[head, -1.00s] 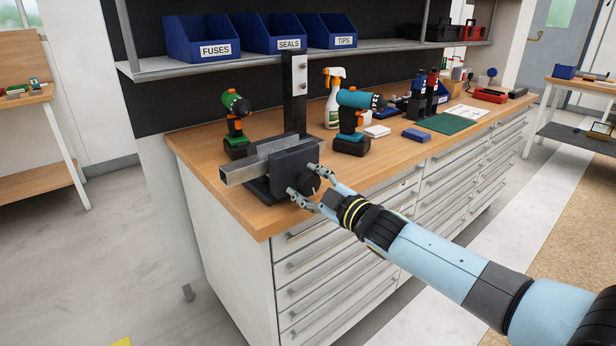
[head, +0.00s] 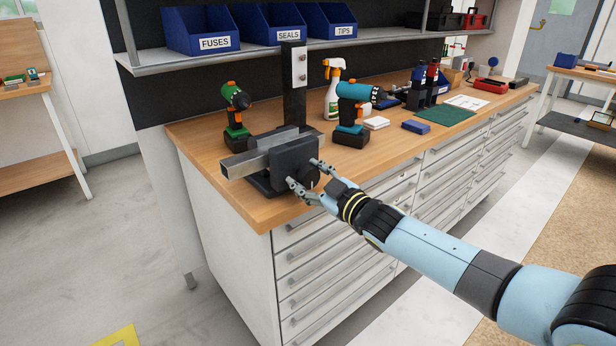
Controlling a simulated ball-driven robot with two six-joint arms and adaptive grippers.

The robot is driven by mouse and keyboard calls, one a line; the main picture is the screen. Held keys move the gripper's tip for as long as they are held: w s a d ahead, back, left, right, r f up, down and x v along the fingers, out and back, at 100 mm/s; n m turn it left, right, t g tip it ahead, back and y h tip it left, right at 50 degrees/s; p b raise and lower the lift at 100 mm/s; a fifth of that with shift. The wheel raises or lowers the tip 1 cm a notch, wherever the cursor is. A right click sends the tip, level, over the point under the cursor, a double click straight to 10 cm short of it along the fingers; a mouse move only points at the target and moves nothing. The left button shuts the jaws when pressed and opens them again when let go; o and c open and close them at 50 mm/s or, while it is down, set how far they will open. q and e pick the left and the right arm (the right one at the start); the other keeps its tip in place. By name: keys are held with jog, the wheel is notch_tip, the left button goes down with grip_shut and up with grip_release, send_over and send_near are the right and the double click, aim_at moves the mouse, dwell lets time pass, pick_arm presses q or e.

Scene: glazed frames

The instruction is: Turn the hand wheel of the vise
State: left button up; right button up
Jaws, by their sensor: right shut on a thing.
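The vise (head: 291,160) is dark grey and stands at the near left corner of the wooden workbench (head: 237,202), with a light grey metal bar (head: 238,163) reaching out to its left. Its hand wheel (head: 309,178) is a dark round knob on the side facing me, partly hidden by my fingers. My right gripper (head: 304,173) is shut on the hand wheel, one finger at its upper right and one at its lower left. My left gripper is not in view.
A green drill (head: 236,112) stands behind the vise; a blue drill (head: 352,108) and a spray bottle (head: 333,95) stand to its right. A dark post (head: 294,95) rises behind it. Blue bins (head: 200,28) sit on the shelf above. Drawers (head: 310,265) fill the bench front.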

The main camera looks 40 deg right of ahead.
jog(key=o, duration=0.9)
jog(key=shift+s+f, duration=0.25)
jog(key=shift+f, duration=0.1)
jog(key=shift+o, duration=1.3)
jog(key=shift+r, duration=0.2)
jog(key=shift+w, duration=0.1)
jog(key=s, duration=0.8)
jog(key=s+d, duration=0.1)
jog(key=s, duration=0.3)
